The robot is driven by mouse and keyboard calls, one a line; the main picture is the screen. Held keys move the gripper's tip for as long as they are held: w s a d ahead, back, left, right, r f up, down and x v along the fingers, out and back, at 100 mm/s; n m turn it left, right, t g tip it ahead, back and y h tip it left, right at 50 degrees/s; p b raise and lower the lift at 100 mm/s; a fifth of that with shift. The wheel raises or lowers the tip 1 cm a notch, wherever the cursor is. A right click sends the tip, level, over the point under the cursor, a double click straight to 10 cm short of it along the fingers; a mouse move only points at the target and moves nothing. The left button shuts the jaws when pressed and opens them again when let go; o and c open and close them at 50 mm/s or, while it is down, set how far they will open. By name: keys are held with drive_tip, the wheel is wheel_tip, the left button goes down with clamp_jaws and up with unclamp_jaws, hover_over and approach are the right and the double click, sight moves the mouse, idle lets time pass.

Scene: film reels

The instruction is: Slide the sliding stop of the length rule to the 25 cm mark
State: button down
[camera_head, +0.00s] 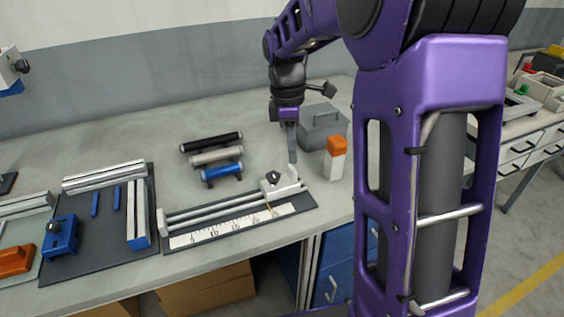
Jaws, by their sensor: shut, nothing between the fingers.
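The length rule (314,203) lies near the front edge of the workbench, with two pale rails and a white numbered scale (215,233) along its front. Its sliding stop (270,188), a pale block with a black knob, sits near the right end of the rails. A small orange-brown pointer shows at its front, over the right part of the scale. The numbers are too small to read surely. My gripper (292,158) points down with its fingers shut and empty, at the right end of the rule, just behind and right of the stop. I cannot tell whether it touches.
An orange-topped white block (336,158) and a grey box (320,128) stand right of my gripper. Several rollers (212,157) lie behind the rule. A dark mat (98,255) with a frame and blue parts is at left. Open bench lies behind the rollers.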

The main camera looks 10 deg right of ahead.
sight(290, 171)
drive_tip(key=w+a+r+n+t+h, duration=0.2)
drive_tip(key=a+r+n+h, duration=0.15)
drive_tip(key=a+n, duration=0.2)
drive_tip(key=shift+m, duration=0.25)
drive_tip(key=x, duration=0.7)
drive_tip(key=b+x, duration=0.1)
drive_tip(key=x, duration=0.2)
drive_tip(key=shift+s+a+f, duration=0.15)
drive_tip(key=shift+s+f, duration=0.1)
drive_tip(key=shift+s, duration=0.05)
drive_tip(key=shift+d+r+p, duration=0.2)
drive_tip(key=shift+d+p, duration=0.15)
drive_tip(key=shift+p, duration=0.05)
drive_tip(key=shift+w+d, duration=0.1)
drive_tip(key=shift+d, duration=0.25)
drive_tip(key=shift+f, duration=0.15)
